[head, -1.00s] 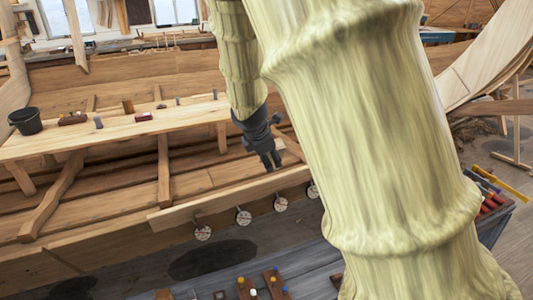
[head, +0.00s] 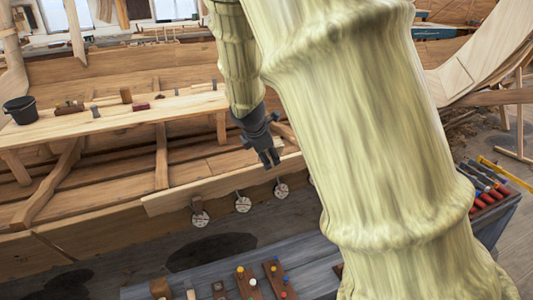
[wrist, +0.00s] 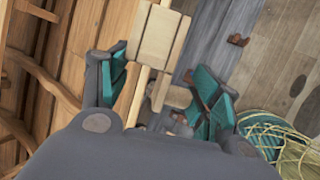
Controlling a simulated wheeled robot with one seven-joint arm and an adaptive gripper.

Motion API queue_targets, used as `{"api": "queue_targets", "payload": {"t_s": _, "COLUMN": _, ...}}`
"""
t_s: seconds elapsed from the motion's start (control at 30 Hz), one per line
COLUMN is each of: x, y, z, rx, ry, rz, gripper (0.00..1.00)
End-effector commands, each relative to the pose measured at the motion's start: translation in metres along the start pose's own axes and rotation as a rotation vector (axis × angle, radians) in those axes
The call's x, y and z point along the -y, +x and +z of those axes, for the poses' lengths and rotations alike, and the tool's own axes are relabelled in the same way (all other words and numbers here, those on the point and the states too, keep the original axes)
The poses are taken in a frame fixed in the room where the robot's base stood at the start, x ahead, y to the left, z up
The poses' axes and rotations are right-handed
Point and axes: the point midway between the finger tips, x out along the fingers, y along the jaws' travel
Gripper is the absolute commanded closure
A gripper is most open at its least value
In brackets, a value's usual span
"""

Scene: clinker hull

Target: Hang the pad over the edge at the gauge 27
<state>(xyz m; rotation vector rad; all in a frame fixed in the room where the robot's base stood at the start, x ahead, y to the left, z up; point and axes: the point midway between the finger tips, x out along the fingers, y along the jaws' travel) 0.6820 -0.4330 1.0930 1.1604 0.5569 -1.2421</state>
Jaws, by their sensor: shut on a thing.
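My gripper (head: 268,158) hangs at the top edge of the long plank (head: 222,184) on the hull's near side, fingers pointing down. In the wrist view my gripper (wrist: 163,98) has its teal-faced fingers on either side of a small pale wooden piece, which looks like the pad (wrist: 173,94); it is shut on it. How the pad sits against the edge is unclear.
A wooden bench (head: 125,115) with a black bucket (head: 20,110) and small blocks lies inside the hull. A grey bench (head: 215,282) with coloured-knob boards stands in front. A tool tray (head: 487,200) is at the right. My arm hides the centre right.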

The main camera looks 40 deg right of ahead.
Motion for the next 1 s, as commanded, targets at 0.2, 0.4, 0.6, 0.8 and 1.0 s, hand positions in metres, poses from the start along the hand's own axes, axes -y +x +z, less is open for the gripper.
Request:
{"api": "queue_targets", "payload": {"t_s": 0.2, "x": 0.002, "y": 0.019, "z": -0.008, "rx": 0.000, "ry": 0.000, "rz": 0.000, "gripper": 0.60}}
{"api": "queue_targets", "payload": {"t_s": 0.4, "x": 0.002, "y": 0.033, "z": -0.014, "rx": -0.001, "ry": 0.000, "rz": 0.001, "gripper": 0.60}}
{"api": "queue_targets", "payload": {"t_s": 0.6, "x": 0.003, "y": 0.046, "z": -0.019, "rx": -0.001, "ry": 0.000, "rz": 0.000, "gripper": 0.60}}
{"api": "queue_targets", "payload": {"t_s": 0.8, "x": 0.002, "y": 0.058, "z": -0.024, "rx": 0.000, "ry": 0.000, "rz": 0.000, "gripper": 0.60}}
{"api": "queue_targets", "payload": {"t_s": 1.0, "x": 0.003, "y": 0.072, "z": -0.030, "rx": 0.000, "ry": 0.000, "rz": -0.001, "gripper": 0.60}}
